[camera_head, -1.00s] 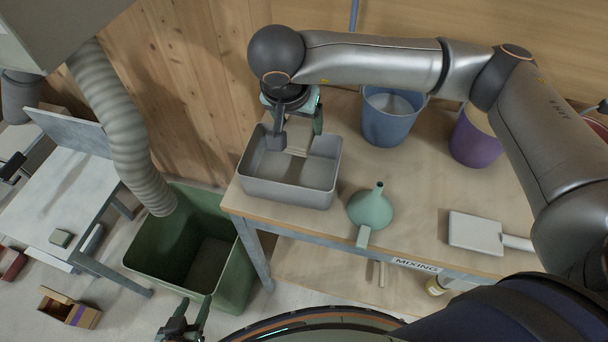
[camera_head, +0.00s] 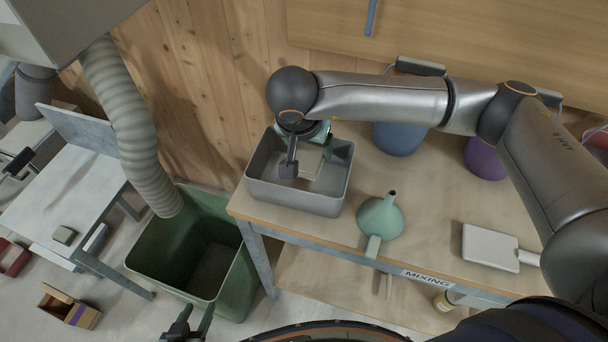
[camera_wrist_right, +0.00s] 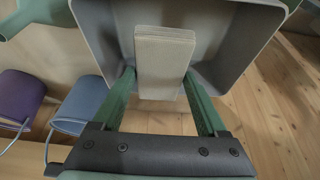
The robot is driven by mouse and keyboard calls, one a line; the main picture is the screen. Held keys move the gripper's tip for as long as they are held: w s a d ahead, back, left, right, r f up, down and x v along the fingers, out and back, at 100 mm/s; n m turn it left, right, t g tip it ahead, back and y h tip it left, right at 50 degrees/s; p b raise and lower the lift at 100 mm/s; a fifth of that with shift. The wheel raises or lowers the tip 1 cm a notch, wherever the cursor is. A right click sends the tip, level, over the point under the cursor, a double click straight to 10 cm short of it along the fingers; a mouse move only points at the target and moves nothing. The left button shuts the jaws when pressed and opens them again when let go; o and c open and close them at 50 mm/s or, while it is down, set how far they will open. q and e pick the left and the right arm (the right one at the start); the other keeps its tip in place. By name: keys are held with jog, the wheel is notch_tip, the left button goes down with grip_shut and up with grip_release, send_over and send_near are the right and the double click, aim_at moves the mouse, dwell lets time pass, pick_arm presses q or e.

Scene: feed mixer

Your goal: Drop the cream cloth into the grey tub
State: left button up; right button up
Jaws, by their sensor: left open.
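The cream cloth (camera_head: 311,160) is a folded, block-like bundle, within the grey tub's outline. The grey tub (camera_head: 330,203) is a rectangular open bin on the left end of the bench. My right gripper (camera_head: 306,164) reaches down into the tub from above. In the right wrist view, the cloth (camera_wrist_right: 163,58) fills the gap between the fingertips of my right gripper (camera_wrist_right: 160,76), with the tub wall (camera_wrist_right: 235,35) around and beyond it. Whether the cloth touches the tub floor is unclear. My left gripper (camera_head: 192,324) is open and empty at the bottom edge, away from the bench.
Blue (camera_head: 400,140) and purple (camera_head: 486,158) buckets stand behind, partly covered by my right arm. A green bin (camera_head: 233,285) is on the floor left of the bench.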

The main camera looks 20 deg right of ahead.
jog(key=o, duration=0.4)
jog(key=shift+c, duration=0.2)
jog(key=b+v, duration=0.1)
jog(key=v, duration=1.1)
jog(key=shift+s+r, duration=0.15)
jog(key=shift+r, duration=0.15)
jog(key=shift+f, duration=0.1)
